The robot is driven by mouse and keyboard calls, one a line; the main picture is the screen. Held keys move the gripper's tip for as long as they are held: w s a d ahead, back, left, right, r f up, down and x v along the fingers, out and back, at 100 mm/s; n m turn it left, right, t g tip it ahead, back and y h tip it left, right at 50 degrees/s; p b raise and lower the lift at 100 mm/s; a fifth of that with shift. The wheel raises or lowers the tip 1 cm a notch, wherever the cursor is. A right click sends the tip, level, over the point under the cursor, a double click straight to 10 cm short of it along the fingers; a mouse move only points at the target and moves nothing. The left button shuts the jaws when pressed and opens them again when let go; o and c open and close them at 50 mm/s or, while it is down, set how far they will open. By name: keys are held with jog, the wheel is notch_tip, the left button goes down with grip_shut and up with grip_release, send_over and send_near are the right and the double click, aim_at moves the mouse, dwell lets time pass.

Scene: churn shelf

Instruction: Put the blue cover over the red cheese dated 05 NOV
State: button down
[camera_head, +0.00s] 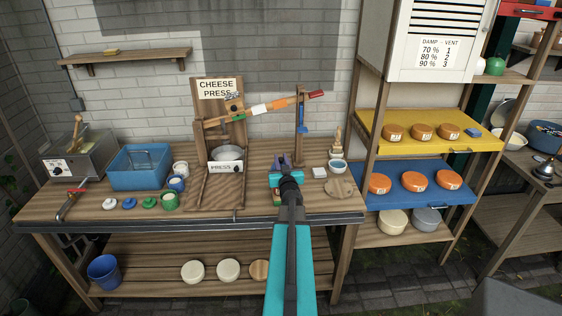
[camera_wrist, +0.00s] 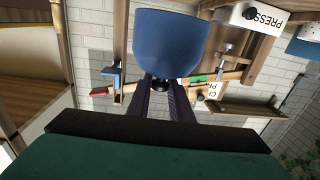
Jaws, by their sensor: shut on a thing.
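My gripper (camera_head: 283,168) is over the right part of the workbench. In the wrist view it (camera_wrist: 164,92) is shut on the small dark knob of a blue cover (camera_wrist: 170,40), which fills the upper middle. In the head view my gripper and arm mostly hide the cover. Three orange-red cheeses sit in a row on the blue shelf board (camera_head: 385,200) at the right: left (camera_head: 380,184), middle (camera_head: 414,181) and right (camera_head: 447,180). Each has a small pale label, too small to read a date. Three browner cheeses (camera_head: 422,132) sit on the yellow board above.
The shelf post (camera_head: 362,120) stands between bench and cheeses. The cheese press (camera_head: 217,130) with its lever is left of my gripper. A small bowl (camera_head: 337,166), a white block (camera_head: 319,172) and a round wooden board (camera_head: 340,188) lie to its right. A blue tub (camera_head: 140,180) stands left.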

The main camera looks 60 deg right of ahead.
jog(key=shift+f+b, duration=2.95)
jog(key=shift+f, duration=0.6)
jog(key=shift+f+b, duration=0.45)
jog(key=shift+f, duration=0.15)
jog(key=c, duration=1.5)
grip_release()
jog(key=shift+a, duration=0.1)
jog(key=v, duration=0.8)
jog(key=shift+s+a+r, duration=0.15)
jog(key=shift+s+a, duration=0.05)
jog(key=shift+a, duration=0.05)
